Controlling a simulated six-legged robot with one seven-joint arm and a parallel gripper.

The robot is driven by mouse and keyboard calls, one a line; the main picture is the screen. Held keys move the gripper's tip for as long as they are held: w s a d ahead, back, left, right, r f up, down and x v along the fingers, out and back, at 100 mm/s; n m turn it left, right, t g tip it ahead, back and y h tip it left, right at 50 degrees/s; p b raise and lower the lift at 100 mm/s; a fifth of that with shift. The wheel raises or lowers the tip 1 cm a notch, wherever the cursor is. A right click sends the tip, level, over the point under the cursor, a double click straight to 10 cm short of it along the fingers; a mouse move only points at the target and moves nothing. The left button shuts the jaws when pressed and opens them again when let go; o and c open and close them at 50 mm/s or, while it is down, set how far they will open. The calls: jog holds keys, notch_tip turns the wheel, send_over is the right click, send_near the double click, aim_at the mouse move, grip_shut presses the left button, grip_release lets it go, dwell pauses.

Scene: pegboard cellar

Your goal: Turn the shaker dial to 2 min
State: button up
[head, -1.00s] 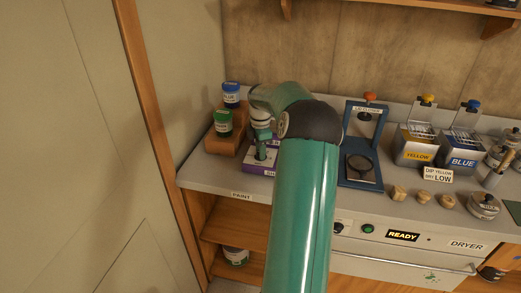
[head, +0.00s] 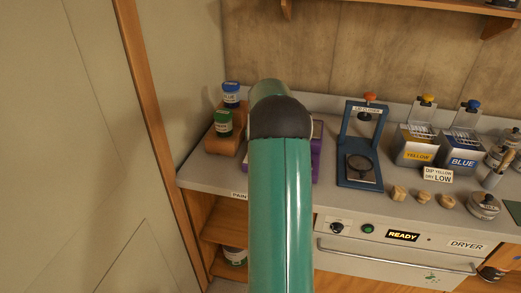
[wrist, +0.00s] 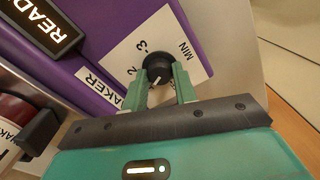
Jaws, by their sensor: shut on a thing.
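The purple shaker (head: 317,158) stands on the counter, mostly hidden behind my arm in the head view. In the wrist view its purple body (wrist: 110,40) fills the upper left, with a white label plate (wrist: 125,50) reading 2, 3 and MIN. The black shaker dial (wrist: 158,70) sits on that plate. My gripper (wrist: 160,88) has its two green fingers on either side of the dial, shut on it. A small pale mark shows on the dial between the fingers; which number it points to is unclear. My gripper is hidden in the head view.
A lit READY display (wrist: 45,25) is on the shaker. Blue (head: 231,94) and green-lidded (head: 223,123) jars stand left on a wooden stand. The lid closer (head: 361,150) stands right, then yellow (head: 415,150) and blue (head: 462,152) bins. The dryer (head: 400,242) is below.

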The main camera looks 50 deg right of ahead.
jog(key=m, duration=0.5)
jog(key=shift+m, duration=0.3)
jog(key=m, duration=0.4)
jog(key=shift+m, duration=0.3)
jog(key=o, duration=1)
jog(key=shift+c, duration=0.2)
notch_tip(320, 180, up, 14)
